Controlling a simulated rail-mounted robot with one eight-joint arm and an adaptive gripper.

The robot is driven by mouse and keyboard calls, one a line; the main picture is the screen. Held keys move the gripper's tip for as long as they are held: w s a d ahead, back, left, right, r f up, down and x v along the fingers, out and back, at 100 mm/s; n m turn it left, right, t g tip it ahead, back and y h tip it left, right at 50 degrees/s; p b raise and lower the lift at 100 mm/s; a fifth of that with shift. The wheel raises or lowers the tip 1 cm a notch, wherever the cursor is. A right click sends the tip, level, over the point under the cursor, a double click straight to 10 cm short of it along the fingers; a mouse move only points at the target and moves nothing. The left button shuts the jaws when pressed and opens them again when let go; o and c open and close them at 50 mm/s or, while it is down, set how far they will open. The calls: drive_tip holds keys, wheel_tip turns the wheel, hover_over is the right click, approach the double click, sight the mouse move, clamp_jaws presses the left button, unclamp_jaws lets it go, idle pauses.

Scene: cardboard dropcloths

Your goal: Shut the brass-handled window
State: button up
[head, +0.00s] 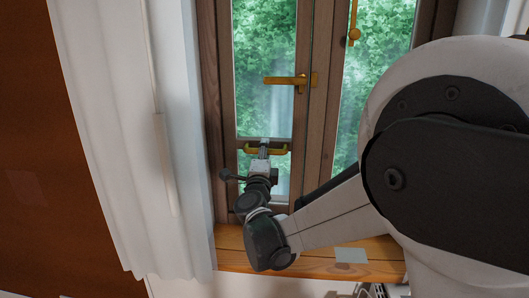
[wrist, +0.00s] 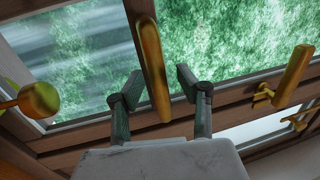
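The window has brown wooden frames (head: 316,110) and glass panes with green foliage behind. A brass lever handle (head: 290,80) sits on the middle stile, and another brass handle (head: 354,28) is at the upper right. A lower horizontal brass bar (head: 281,151) crosses the left sash; I take it to be the bar (wrist: 150,55) in the wrist view. My gripper (head: 264,148) is at this bar. In the wrist view my gripper (wrist: 158,86) is open, one dark finger on each side of the bar, with gaps showing. I cannot tell how far the window stands open.
A white curtain (head: 120,130) hangs left of the window. A wooden sill (head: 310,262) lies below it, with a grey patch (head: 351,255) on top. In the wrist view a round brass knob (wrist: 38,101) is at left and another brass handle (wrist: 293,76) at right.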

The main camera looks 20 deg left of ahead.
drive_tip(key=v, duration=1.2)
drive_tip(key=s+d+r+n+g+y, duration=0.1)
drive_tip(key=d+r+n+g+y, duration=0.5)
drive_tip(key=d+n, duration=0.55)
drive_tip(key=s+d+f+n+g+h, duration=0.1)
drive_tip(key=s+d+f+g+h, duration=0.1)
drive_tip(key=s+d, duration=0.6)
drive_tip(key=s+d+f+n+g+h, duration=0.2)
drive_tip(key=s+d+f+h, duration=0.2)
drive_tip(key=s+d+f, duration=0.3)
drive_tip(key=s+d+f+n+g+h, duration=0.2)
drive_tip(key=s+d+f+g, duration=0.1)
drive_tip(key=s+d, duration=0.6)
drive_tip(key=d+f, duration=0.1)
drive_tip(key=d, duration=0.1)
drive_tip(key=shift+d+f+h, duration=0.15)
drive_tip(key=shift+d+h, duration=0.2)
drive_tip(key=shift+h, duration=0.05)
drive_tip(key=shift+c, duration=0.2)
